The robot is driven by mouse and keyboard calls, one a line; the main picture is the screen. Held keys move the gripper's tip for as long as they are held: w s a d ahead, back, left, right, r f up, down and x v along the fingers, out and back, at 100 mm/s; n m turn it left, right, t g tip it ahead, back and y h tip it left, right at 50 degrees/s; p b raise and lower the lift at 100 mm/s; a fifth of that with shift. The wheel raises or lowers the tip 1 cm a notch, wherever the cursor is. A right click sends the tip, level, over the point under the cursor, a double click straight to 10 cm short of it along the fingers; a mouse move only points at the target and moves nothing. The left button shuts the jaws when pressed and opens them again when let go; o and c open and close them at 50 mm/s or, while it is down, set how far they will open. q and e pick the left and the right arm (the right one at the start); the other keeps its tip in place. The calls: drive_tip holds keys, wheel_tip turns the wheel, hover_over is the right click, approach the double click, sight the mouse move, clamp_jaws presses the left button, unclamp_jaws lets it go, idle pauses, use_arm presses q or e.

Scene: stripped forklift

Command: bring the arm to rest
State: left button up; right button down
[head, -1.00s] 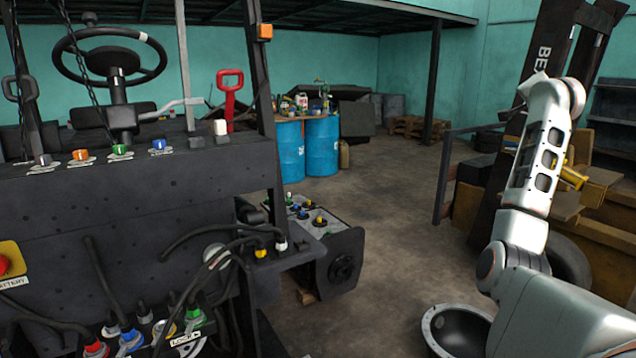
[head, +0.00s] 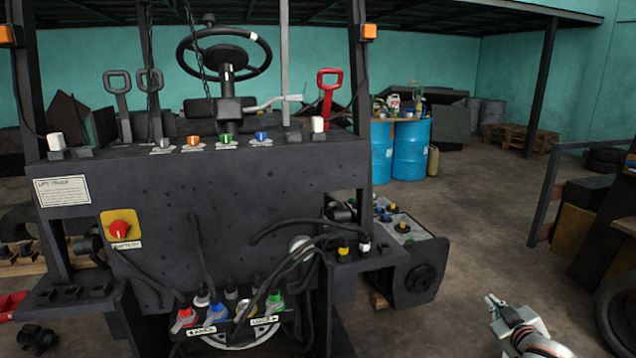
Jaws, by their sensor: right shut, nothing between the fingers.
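My right gripper (head: 494,304) shows low at the right of the head view, with its wrist behind it at the bottom edge. It is shut and holds nothing. It is over open floor, apart from the forklift (head: 190,222), and points up and left. Most of my right arm is outside the picture. My left gripper is not in view.
The stripped forklift fills the left and middle, with a steering wheel (head: 224,52), a red-handled lever (head: 329,92), a red battery knob (head: 120,229) and coloured cable plugs. Blue drums (head: 411,150) stand behind. Concrete floor (head: 480,225) is clear between forklift and right-hand machinery.

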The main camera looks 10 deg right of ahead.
drive_tip(key=s+a+f+n+g+y, duration=0.2)
drive_tip(key=s+a+f+n+y, duration=0.1)
drive_tip(key=s+a+f, duration=1)
drive_tip(key=s+a+f+n+g+y, duration=0.2)
drive_tip(key=s+a+f+n+y, duration=0.15)
drive_tip(key=s+a+f, duration=0.95)
drive_tip(key=s+a+r+m, duration=0.1)
drive_tip(key=a+m, duration=0.4)
drive_tip(key=a, duration=0.4)
drive_tip(key=shift+s+a+r+t, duration=0.3)
drive_tip(key=shift+s+r, duration=0.05)
drive_tip(key=shift+s, duration=0.05)
idle(0.4)
